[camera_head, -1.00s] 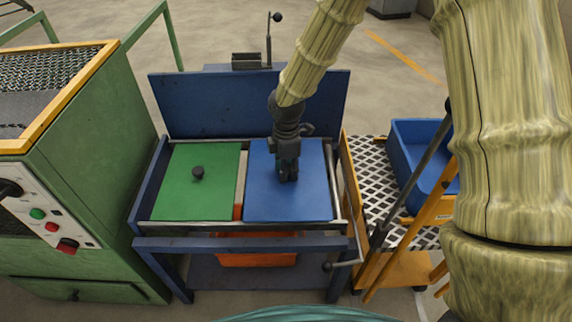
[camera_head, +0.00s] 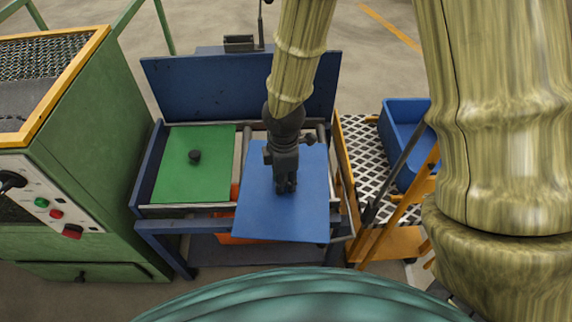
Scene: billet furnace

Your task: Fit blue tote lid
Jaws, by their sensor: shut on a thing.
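The blue lid (camera_head: 270,216) is a flat square panel, held slightly turned over the right half and front edge of the blue bench. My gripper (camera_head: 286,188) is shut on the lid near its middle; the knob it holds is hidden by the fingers. The blue tote (camera_head: 412,172) stands open at the right on a checkered plate, its near side partly hidden by an orange bar and a dark rod.
A green lid (camera_head: 189,168) with a black knob lies on the bench's (camera_head: 185,226) left half. A blue back panel (camera_head: 205,95) rises behind. The green machine (camera_head: 85,170) stands at left. An orange-framed cart (camera_head: 388,242) carries the tote. My large arm link fills the right.

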